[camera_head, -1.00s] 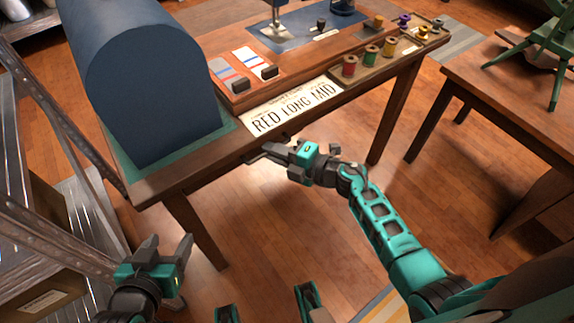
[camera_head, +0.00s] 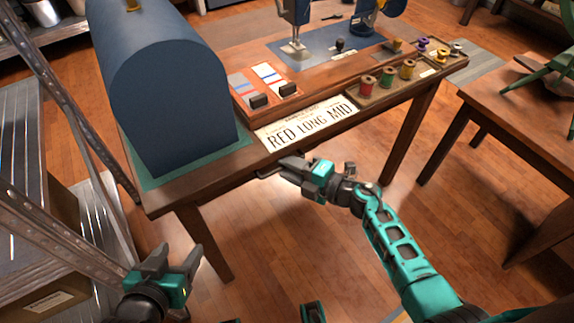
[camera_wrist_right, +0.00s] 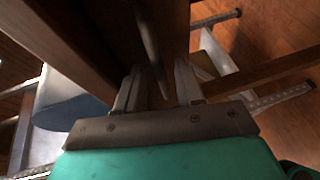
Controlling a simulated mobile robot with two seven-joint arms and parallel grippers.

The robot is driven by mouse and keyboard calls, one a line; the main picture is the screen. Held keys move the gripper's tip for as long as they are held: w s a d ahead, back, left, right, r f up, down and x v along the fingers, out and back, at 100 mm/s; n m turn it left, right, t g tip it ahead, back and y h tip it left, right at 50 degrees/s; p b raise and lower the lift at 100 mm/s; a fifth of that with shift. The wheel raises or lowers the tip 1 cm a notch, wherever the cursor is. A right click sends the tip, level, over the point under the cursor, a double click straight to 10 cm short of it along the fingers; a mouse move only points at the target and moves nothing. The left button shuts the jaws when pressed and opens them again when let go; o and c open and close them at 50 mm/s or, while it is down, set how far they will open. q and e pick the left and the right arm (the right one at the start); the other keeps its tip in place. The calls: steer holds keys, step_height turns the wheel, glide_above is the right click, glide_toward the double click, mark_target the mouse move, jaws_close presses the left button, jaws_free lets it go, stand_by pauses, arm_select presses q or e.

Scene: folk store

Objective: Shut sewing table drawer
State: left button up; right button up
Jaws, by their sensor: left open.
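The wooden sewing table (camera_head: 185,190) stands ahead, with its front edge toward me. My right gripper (camera_head: 287,164) is at that front edge, below the paper sign. In the right wrist view, its two fingers (camera_wrist_right: 158,88) are apart, with a thin curved bar (camera_wrist_right: 150,45), apparently a drawer handle, between them. I cannot tell whether they touch it. The drawer's front is not clearly visible in the head view, and I cannot tell how far it is out. My left gripper (camera_head: 172,262) is open and empty at lower left, away from the table.
On the table are a blue domed cover (camera_head: 175,95), a sewing machine (camera_head: 296,12), a sign reading RED LONG MID (camera_head: 310,125) and a tray (camera_head: 425,72) of several thread spools. A metal shelf (camera_head: 75,130) stands left. Another wooden table (camera_head: 510,115) stands right. Floor between is clear.

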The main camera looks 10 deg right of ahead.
arm_select(q)
step_height(320, 180, up, 2)
steer(key=shift+r+p, duration=0.15)
steer(key=shift+p, duration=0.85)
arm_select(e)
steer(key=v, duration=1.2)
steer(key=shift+r, duration=0.15)
step_height(320, 180, up, 7)
steer(key=s+d+m+t+h+p, duration=0.15)
steer(key=m+t+h+p, duration=0.35)
steer(key=m, duration=0.7)
arm_select(q)
steer(key=shift+y, duration=0.5)
steer(key=a+r+p, duration=0.1)
steer(key=r+p, duration=0.1)
steer(key=s+a+r+p, duration=0.1)
steer(key=a+r, duration=0.1)
steer(key=shift+s+a+r+p, duration=0.1)
steer(key=shift+s+r+p, duration=0.1)
steer(key=shift+r+p, duration=0.15)
arm_select(e)
steer(key=s+a+m+g+h, duration=0.2)
steer(key=s+m+g+h, duration=0.2)
steer(key=m, duration=0.7)
steer(key=s+g, duration=0.2)
steer(key=s, duration=0.2)
steer(key=shift+a+f, duration=0.3)
steer(key=shift+f, duration=0.1)
